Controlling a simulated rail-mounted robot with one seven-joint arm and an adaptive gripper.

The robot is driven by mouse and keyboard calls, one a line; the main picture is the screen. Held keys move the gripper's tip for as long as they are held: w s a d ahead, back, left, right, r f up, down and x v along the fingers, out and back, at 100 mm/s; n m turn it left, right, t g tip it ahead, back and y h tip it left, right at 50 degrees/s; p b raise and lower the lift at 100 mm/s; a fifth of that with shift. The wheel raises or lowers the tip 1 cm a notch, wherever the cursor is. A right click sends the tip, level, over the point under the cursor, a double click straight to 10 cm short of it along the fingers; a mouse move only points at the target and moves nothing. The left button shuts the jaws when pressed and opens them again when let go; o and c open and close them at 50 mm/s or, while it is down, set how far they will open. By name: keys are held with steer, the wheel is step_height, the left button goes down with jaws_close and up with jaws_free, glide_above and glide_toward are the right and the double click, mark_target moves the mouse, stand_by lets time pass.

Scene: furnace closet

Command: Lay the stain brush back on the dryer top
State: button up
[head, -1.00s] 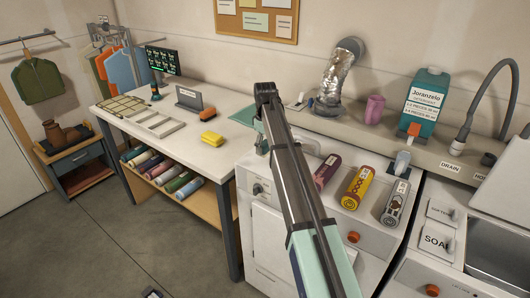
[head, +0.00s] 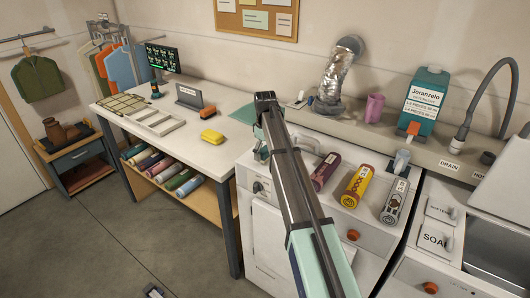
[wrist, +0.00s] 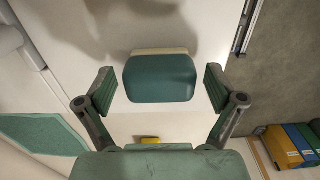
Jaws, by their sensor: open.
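In the wrist view a teal block with a cream edge, which looks like the stain brush (wrist: 160,80), lies between the fingers of my gripper (wrist: 159,90). The fingers are open, with a gap between each pad and the block. A pale surface, which looks like the dryer top (wrist: 120,40), is below it; I cannot tell exact contact. In the head view my gripper (head: 262,152) is low at the left edge of the white dryer top (head: 330,143), and my arm hides most of the brush there.
Several bottles, including a yellow one (head: 358,186), lie on the dryer right of my arm. A detergent carton (head: 424,100) stands on the back ledge.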

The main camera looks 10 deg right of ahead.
mark_target(265, 149)
step_height(265, 149, up, 12)
steer(key=b, duration=0.2)
steer(key=shift+r+b, duration=0.15)
steer(key=shift+b, duration=0.2)
stand_by(0.3)
